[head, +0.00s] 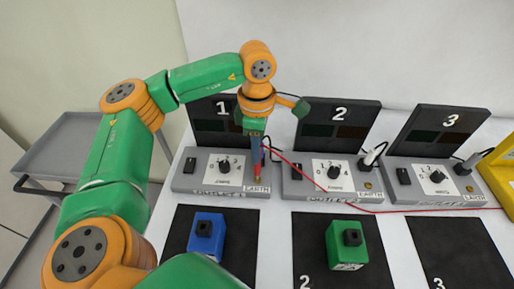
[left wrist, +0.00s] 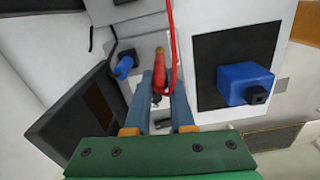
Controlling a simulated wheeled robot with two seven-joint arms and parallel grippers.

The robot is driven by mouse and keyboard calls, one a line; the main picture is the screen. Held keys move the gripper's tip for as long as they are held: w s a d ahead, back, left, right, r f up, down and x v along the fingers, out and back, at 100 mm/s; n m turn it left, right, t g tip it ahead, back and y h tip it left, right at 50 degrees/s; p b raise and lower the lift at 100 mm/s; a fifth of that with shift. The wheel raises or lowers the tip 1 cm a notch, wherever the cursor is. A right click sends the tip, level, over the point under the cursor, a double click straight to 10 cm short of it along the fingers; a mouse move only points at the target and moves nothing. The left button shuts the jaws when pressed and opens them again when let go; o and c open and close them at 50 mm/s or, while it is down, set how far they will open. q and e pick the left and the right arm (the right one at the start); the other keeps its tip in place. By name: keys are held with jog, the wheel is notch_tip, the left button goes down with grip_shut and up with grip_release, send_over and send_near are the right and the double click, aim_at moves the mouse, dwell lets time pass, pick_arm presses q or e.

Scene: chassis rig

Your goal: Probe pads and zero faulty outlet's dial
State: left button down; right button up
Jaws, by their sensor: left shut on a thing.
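My left gripper (head: 254,146) is shut on a red probe (head: 257,172), which points down at the right end of outlet 1's grey box (head: 187,182), by the EARTH label. The probe also shows between the fingers in the left wrist view (left wrist: 160,65). The gripper hides outlet 1's earth pad, so contact cannot be told. Outlet 1's dial (head: 224,168), outlet 2's dial (head: 334,172) and outlet 3's dial (head: 437,177) are black knobs on white scales; their exact settings are too small to read. Brass pads show on outlet 2 (head: 368,185) and outlet 3 (head: 470,189). My right gripper is out of view.
A red wire (head: 400,210) runs rightward across the table. A blue block (head: 206,236) and a green block (head: 345,244) sit on black mats; mat 3 (head: 455,255) is bare. A yellow case (head: 500,170) stands at right, a grey cart (head: 75,135) at left.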

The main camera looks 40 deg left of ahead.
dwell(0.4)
pick_arm(q)
notch_tip(320, 180, up, 7)
jog(key=p, duration=0.6)
jog(key=shift+f, duration=0.1)
dwell(0.9)
